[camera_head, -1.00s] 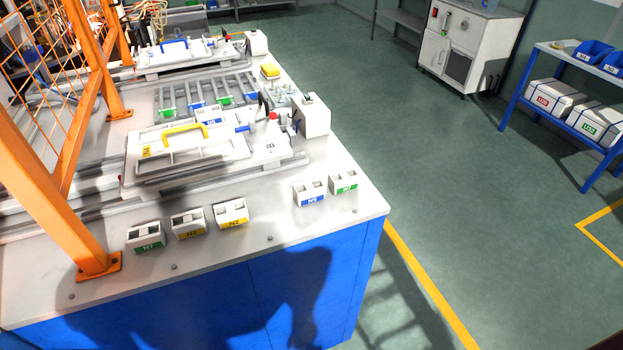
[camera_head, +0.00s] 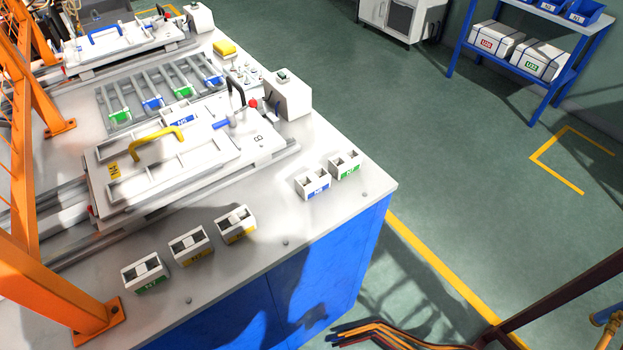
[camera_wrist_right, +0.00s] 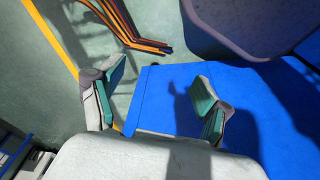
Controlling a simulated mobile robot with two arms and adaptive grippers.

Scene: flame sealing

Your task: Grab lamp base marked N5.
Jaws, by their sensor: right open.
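A small white lamp base with a blue label (camera_head: 312,184), which appears to read N5, stands on the right part of the white bench top. It has two square openings on top. Beside it is a similar base with a green label (camera_head: 345,164). My right gripper (camera_wrist_right: 157,97) shows only in the right wrist view. Its two fingers with green pads are wide apart with nothing between them, over the floor and the blue side of the bench. No lamp base shows in that view. My left gripper is in neither view.
Several more white bases, one of them (camera_head: 145,272) green-labelled, stand along the bench's front edge. A white fixture with a yellow handle (camera_head: 157,142) lies behind. An orange post (camera_head: 62,306) stands at left. Cables (camera_head: 395,338) show at the bottom. Bare bench lies around the blue-labelled base.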

